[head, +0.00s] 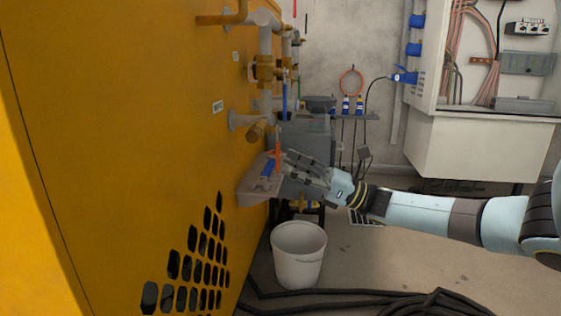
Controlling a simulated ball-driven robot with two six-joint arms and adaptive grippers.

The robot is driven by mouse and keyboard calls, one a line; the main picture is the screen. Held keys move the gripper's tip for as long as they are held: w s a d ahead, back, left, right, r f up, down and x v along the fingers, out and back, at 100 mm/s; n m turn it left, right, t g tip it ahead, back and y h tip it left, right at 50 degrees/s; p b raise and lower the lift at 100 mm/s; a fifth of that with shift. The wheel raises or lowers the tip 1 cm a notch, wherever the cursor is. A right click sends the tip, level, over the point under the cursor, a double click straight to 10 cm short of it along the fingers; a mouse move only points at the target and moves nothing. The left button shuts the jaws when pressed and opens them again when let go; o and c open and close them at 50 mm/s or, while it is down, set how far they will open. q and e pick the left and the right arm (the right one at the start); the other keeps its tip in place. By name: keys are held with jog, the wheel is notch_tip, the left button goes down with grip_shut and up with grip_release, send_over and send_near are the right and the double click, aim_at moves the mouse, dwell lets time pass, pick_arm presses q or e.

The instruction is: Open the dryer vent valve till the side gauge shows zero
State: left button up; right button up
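A yellow cabinet wall (120,120) fills the left, with pipes and brass valves on it. The upper brass valve (265,68) has a blue lever (284,97) hanging down beside it. A lower pipe stub ends in a brass fitting (257,130). Near it an upright orange handle (278,149) shows; I cannot tell what it is fixed to. My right gripper (287,163) reaches in from the right, fingers spread, tips close to the orange handle; whether they touch is unclear. No gauge face can be read. My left gripper is not in view.
A small grey tray (248,190) with a blue-handled tool sits on the cabinet below the fitting. A white bucket (298,254) stands on the floor below. Black hoses (420,304) lie in front. An open electrical box (500,60) hangs at back right.

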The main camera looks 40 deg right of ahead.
jog(key=v, duration=0.8)
jog(key=shift+s+d+f, duration=0.15)
